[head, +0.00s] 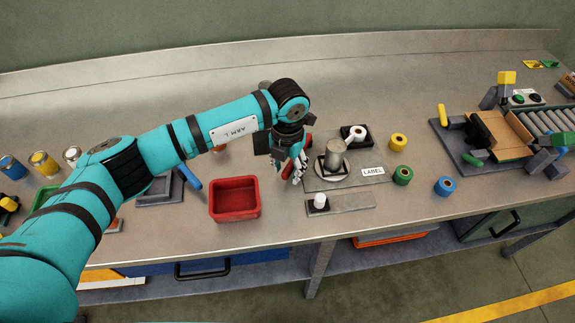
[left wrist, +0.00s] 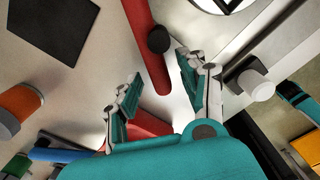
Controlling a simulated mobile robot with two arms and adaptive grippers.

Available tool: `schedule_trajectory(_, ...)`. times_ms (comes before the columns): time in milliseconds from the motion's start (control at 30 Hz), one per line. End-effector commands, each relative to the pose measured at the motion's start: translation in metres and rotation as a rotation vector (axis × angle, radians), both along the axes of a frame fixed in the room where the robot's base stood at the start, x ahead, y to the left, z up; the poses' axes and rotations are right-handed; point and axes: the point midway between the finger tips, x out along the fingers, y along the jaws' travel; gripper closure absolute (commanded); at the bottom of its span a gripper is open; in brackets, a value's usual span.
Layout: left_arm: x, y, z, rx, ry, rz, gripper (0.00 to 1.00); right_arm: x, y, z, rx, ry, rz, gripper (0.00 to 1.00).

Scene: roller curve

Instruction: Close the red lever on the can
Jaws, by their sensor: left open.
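A grey metal can (head: 335,153) stands on a round white plate in the head view. A red bar with a black knob, which looks like the lever (left wrist: 146,40), runs down between my fingertips in the left wrist view. In the head view a bit of red (head: 309,139) shows beside my gripper, mostly hidden by it. My left gripper (head: 292,170) is open, left of the can. In the left wrist view its fingers (left wrist: 158,85) are spread on either side of the bar's end, with gaps visible; contact cannot be told. My right gripper is not in view.
A red bin (head: 234,210) stands left of the gripper. A white-capped item (head: 320,201) sits on a grey strip in front of the can. A white roll on a black holder (head: 355,134) is behind it. Yellow (head: 398,142), green (head: 403,176) and blue (head: 444,186) rolls stand right.

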Motion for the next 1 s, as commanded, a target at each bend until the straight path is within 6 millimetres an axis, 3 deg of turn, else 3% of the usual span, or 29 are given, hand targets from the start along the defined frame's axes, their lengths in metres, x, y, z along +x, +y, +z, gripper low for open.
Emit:
schedule_trajectory(100, -0.0002, -0.0001, 0.0, 0.0, 0.0, 0.0, 0.59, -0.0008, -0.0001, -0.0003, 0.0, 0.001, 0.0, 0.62)
schedule_trajectory(433, 0.0, -0.0001, 0.0005, 0.0, 0.0, 0.0, 1.0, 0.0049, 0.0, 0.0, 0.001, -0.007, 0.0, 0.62)
schedule_trajectory(1000, -0.0005, -0.0007, -0.0004, 0.0, 0.0, 0.045, 1.0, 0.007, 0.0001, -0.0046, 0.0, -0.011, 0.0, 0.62)
